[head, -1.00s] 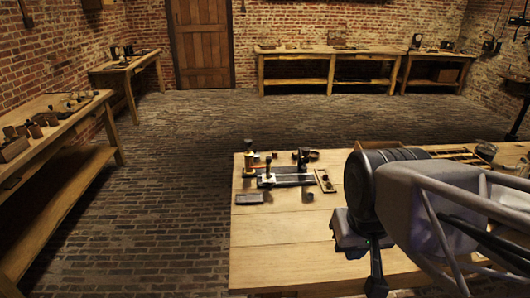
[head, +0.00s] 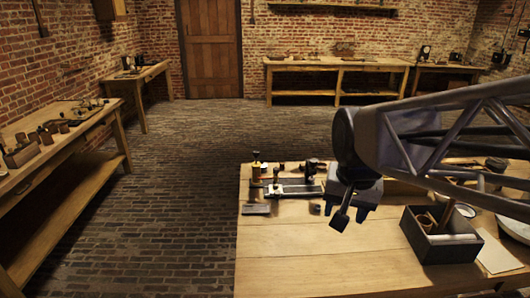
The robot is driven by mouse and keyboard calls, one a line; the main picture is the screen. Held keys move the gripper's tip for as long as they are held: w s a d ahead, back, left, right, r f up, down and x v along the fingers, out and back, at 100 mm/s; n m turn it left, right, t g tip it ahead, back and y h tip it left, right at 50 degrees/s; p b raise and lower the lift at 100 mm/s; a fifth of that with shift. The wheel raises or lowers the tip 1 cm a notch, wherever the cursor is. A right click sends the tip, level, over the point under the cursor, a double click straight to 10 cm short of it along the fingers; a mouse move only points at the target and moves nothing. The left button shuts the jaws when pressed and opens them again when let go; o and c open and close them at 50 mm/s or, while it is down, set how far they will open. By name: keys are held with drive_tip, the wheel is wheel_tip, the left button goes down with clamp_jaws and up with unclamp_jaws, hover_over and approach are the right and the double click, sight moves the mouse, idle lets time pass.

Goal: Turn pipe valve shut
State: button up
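No part can be surely picked out as the pipe valve at this size. A small flat apparatus (head: 297,190) lies at the back left of the near wooden table (head: 290,262). An upright post with an orange-brown middle and dark top (head: 256,172) stands at its left, and a dark upright fitting (head: 311,168) stands behind it. My gripper (head: 351,215) hangs tilted over the table, right of and nearer than the apparatus. Dark finger-like parts point down from it. Whether they are apart or closed, or hold anything, is unclear. My arm hides part of the table's back.
A dark open box (head: 428,247) with round brown items stands right of my gripper. A pale sheet (head: 498,252) and a dish (head: 515,229) lie farther right. A small dark block (head: 256,209) lies at the left. The table's front left is clear.

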drive_tip(key=w+a+r+m, duration=0.15)
drive_tip(key=w+m, duration=0.35)
drive_tip(key=w, duration=1)
drive_tip(key=m+g, duration=0.2)
drive_tip(key=m, duration=1.3)
hover_over(276, 169)
wheel_tip(276, 169, down, 19)
drive_tip(key=shift+d+r, duration=0.1)
drive_tip(key=shift+r, duration=0.05)
drive_tip(key=shift+w+f+m, duration=0.2)
drive_tip(key=shift+m, duration=0.2)
drive_tip(key=shift+f, duration=0.1)
drive_tip(key=shift+f, duration=3.8)
drive_tip(key=c, duration=0.9)
